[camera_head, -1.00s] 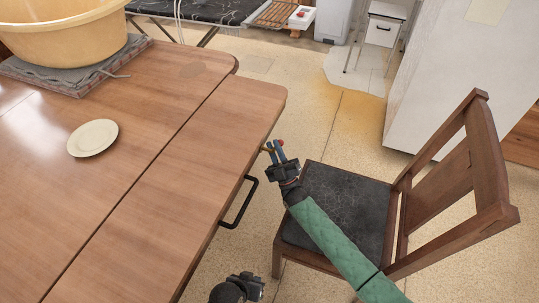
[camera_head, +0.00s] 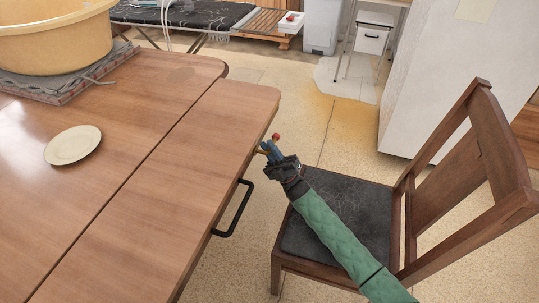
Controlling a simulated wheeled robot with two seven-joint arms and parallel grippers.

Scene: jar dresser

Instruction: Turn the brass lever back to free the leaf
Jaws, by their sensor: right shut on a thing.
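The wooden table's leaf (camera_head: 185,190) is the right-hand strip of the top, level with the main top and split from it by a dark seam. A small brass lever (camera_head: 262,151) with a red knob (camera_head: 276,136) beside it shows at the leaf's right edge. My right gripper (camera_head: 268,150) is at that edge, its blue-tipped fingers shut on the brass lever and partly hiding it. A black handle (camera_head: 234,209) sticks out from the leaf's edge. My left gripper is not in view.
A wooden chair with a dark seat (camera_head: 335,215) stands right of the table, under my right arm. A cream plate (camera_head: 73,145) and a big yellow tub (camera_head: 55,35) on a folded cloth are on the main top. A white cabinet (camera_head: 440,80) stands behind the chair.

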